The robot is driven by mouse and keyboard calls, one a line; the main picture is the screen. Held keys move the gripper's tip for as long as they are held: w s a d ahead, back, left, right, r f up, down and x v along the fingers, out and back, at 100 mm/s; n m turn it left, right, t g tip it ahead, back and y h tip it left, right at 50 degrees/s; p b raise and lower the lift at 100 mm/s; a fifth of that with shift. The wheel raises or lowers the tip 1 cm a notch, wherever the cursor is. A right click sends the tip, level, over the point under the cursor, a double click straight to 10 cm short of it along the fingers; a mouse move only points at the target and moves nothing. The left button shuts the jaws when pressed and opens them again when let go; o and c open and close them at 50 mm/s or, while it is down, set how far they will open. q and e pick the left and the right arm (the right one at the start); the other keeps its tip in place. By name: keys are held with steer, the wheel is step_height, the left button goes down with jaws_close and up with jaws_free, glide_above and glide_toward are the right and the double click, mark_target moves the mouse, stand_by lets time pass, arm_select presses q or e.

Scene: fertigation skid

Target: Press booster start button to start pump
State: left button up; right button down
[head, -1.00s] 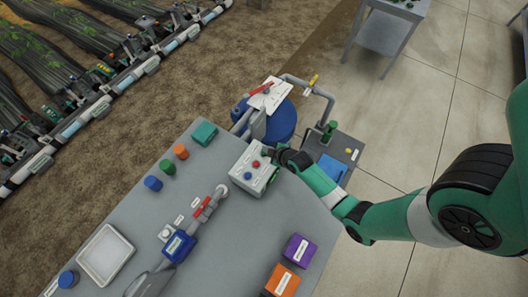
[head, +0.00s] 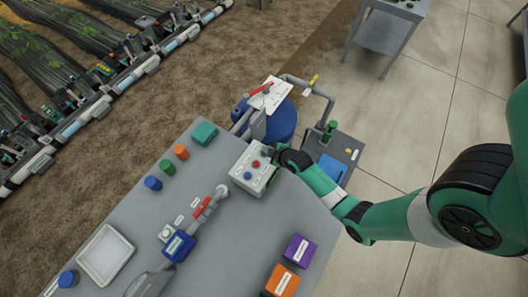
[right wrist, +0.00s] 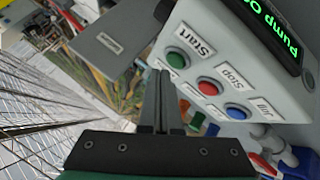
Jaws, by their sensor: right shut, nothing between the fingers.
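The light grey pump control box (head: 243,183) stands on the bench's right part. In the right wrist view, its face carries the green button (right wrist: 175,58) marked Start, a red button (right wrist: 207,86) marked Stop and a blue button (right wrist: 236,111). A dark display (right wrist: 273,32) shows green text beginning "Pump O"; the rest is cut off. My right gripper (right wrist: 161,76) is shut and empty, its tips just beside the green button in the picture. I cannot tell whether they touch it. In the head view my gripper is over the box's right end, hiding the green button. My left gripper is not in view.
The grey bench (head: 120,215) also holds a blue-bodied pipe fitting (head: 178,245), coloured caps, a white tray (head: 105,254), and purple (head: 299,249) and orange (head: 282,281) boxes. A blue tank (head: 281,121) and curved pipe stand behind the control box.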

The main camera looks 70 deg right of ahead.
stand_by(0.3)
steer(key=shift+f+b, duration=0.35)
steer(key=shift+f, duration=0.05)
steer(key=shift+f+b, duration=0.3)
steer(key=shift+f, duration=0.1)
stand_by(0.5)
steer(key=shift+r, duration=0.15)
steer(key=shift+r+p, duration=0.65)
steer(key=shift+p, duration=0.15)
step_height(320, 180, up, 5)
steer(key=p, duration=0.5)
stand_by(0.7)
